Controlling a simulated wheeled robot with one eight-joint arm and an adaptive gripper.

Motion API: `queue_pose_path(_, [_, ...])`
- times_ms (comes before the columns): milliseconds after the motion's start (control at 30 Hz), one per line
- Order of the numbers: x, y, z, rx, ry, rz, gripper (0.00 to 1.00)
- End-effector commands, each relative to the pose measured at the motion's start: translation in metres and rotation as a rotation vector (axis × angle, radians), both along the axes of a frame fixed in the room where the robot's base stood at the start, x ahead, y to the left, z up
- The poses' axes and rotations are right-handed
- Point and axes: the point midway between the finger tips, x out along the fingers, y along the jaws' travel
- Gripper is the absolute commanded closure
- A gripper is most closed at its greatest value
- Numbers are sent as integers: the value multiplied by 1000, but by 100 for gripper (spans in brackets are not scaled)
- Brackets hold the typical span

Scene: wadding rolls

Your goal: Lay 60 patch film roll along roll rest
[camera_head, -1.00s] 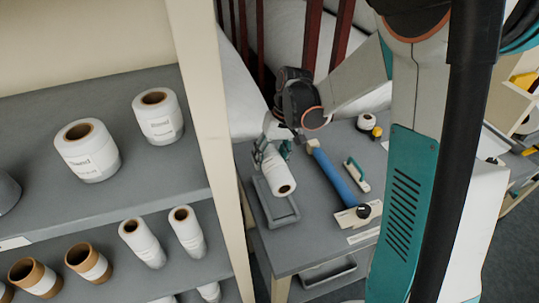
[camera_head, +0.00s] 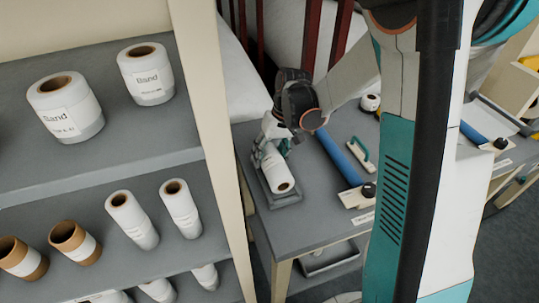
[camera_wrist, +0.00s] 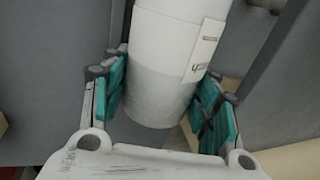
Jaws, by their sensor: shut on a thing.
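A white film roll (camera_head: 277,174) with a brown core lies tilted lengthwise at the grey tray-like roll rest (camera_head: 286,203) on the side table. My gripper (camera_head: 272,150) is shut on the roll near its far end. In the wrist view, teal finger pads stand on both sides of the roll (camera_wrist: 165,60); its label is only partly visible and I cannot read it as 60. The roll covers most of the rest. I cannot tell whether the roll touches the rest's floor.
A blue roller (camera_head: 340,158), a teal-handled tool (camera_head: 361,153) and a small dark-knobbed item (camera_head: 368,191) lie to the right on the table. A shelf post (camera_head: 212,130) stands close on the left, with shelves (camera_head: 110,170) holding several white and brown-cored rolls.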

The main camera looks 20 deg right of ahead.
Motion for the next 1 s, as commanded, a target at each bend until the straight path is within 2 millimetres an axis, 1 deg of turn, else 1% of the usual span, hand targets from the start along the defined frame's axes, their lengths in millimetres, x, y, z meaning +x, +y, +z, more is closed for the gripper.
queue_pose_path(33, [-2,-1,-3,-2,4,-1,81])
queue_pose_path(200, [-2,-1,-3,-3,4,-2,82])
queue_pose_path(233, [-2,-2,-3,-3,4,-2,41])
queue_pose_path(267, [-2,-2,-3,-4,4,-2,34])
queue_pose_path(300, [-2,-2,-3,-4,4,-2,25])
queue_pose_path(333, [-2,-2,-3,-4,4,-2,22])
queue_pose_path(1000, [-2,-1,-2,-2,3,0,22])
